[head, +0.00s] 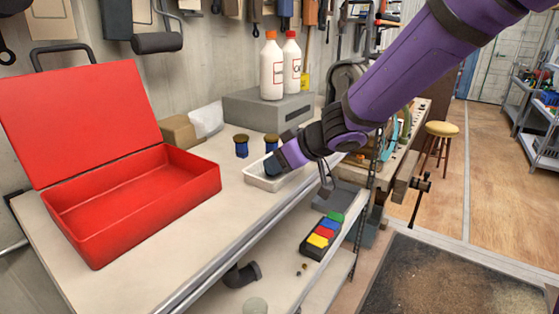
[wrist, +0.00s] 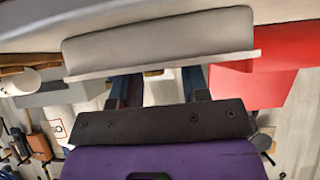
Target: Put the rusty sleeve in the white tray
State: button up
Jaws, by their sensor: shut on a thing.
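The white tray (head: 262,184) lies on the workbench, right of the red toolbox. My gripper (head: 273,166) points down at the tray, its fingertips at or just inside the rim. In the wrist view the pale tray (wrist: 160,38) hides the tips of my fingers (wrist: 158,80). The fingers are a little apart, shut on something. A small brownish bit, likely the rusty sleeve (wrist: 153,73), shows between them at the tray's edge. Most of it is hidden, and it cannot be made out in the head view.
The open red toolbox (head: 75,222) fills the left of the bench. Two dark blue spool-like parts (head: 241,147) stand behind the tray. A grey box (head: 250,112) carries two bottles (head: 272,68). A lower shelf holds coloured blocks (head: 323,235) and a dark pipe elbow (head: 241,274).

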jog(key=o, duration=1.1)
jog(key=shift+f, duration=0.1)
jog(key=shift+c, duration=0.2)
jog(key=shift+d+r, duration=0.15)
jog(key=shift+r, duration=0.1)
jog(key=s+d+r+m+t+h, duration=0.4)
jog(key=d+r, duration=0.3)
jog(key=d, duration=0.5)
jog(key=s+d+r+m+t+h, duration=0.2)
jog(key=s+d+r+m+h, duration=0.25)
jog(key=d+r, duration=0.55)
jog(key=s+d+f+m+g, duration=0.1)
jog(key=s+d+f+g, duration=0.1)
jog(key=s, duration=0.7)
jog(key=s+d+f+m+g, duration=0.1)
jog(key=s+d+f+g, duration=0.1)
jog(key=s+f+g, duration=0.3)
jog(key=s, duration=0.4)
jog(key=shift+d, duration=0.25)
